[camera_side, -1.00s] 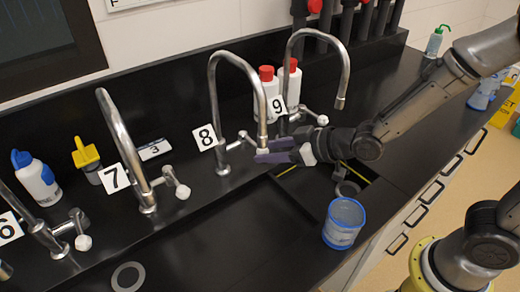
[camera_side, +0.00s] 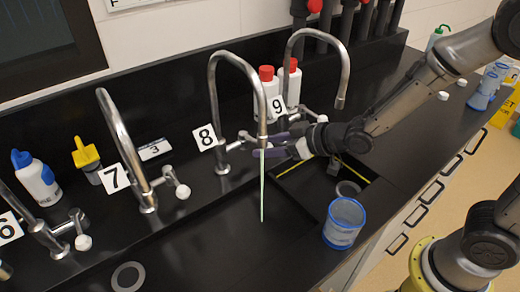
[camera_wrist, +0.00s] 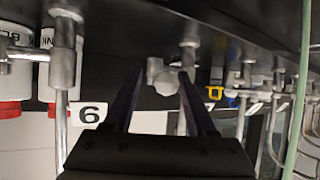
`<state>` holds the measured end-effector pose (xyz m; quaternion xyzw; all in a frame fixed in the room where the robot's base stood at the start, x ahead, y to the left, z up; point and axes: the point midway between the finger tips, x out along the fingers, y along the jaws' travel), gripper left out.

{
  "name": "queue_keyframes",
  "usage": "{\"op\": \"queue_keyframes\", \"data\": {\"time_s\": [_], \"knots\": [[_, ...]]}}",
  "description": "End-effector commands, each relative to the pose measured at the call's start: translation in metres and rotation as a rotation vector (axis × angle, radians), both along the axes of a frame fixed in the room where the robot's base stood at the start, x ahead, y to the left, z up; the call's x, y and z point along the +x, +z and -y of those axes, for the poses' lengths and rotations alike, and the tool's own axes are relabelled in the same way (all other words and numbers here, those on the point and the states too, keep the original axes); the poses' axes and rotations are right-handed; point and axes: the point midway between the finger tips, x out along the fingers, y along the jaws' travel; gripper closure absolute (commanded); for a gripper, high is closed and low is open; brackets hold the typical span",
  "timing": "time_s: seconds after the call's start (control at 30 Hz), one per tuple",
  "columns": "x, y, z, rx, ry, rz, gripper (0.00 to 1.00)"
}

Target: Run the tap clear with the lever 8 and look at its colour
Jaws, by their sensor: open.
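Tap 8 (camera_side: 214,90) is a tall chrome gooseneck with the number 8 card (camera_side: 205,137) beside its base. A thin pale green stream (camera_side: 262,195) falls from its spout towards the dark sink; it also shows at the right of the wrist view (camera_wrist: 298,90). My gripper (camera_side: 268,146) is at the lever of tap 8, its fingers apart and partly hiding the lever. In the wrist view the lever's white knob (camera_wrist: 166,84) shows between the two open fingers; contact cannot be told.
Tap 7 (camera_side: 125,145) stands to the left and tap 9 (camera_side: 345,70) to the right. A blue-rimmed cup (camera_side: 343,222) stands at the sink's front right. Red-capped bottles (camera_side: 267,92) stand behind. The dark basin below the stream looks clear.

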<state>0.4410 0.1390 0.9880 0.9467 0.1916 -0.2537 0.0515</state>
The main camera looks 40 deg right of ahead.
Motion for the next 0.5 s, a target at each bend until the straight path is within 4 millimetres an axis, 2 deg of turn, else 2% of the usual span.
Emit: {"op": "queue_keyframes", "data": {"time_s": [0.5], "knots": [[0.017, 0.000, 0.040, 0.000, -0.003, 0.001, 0.45]]}}
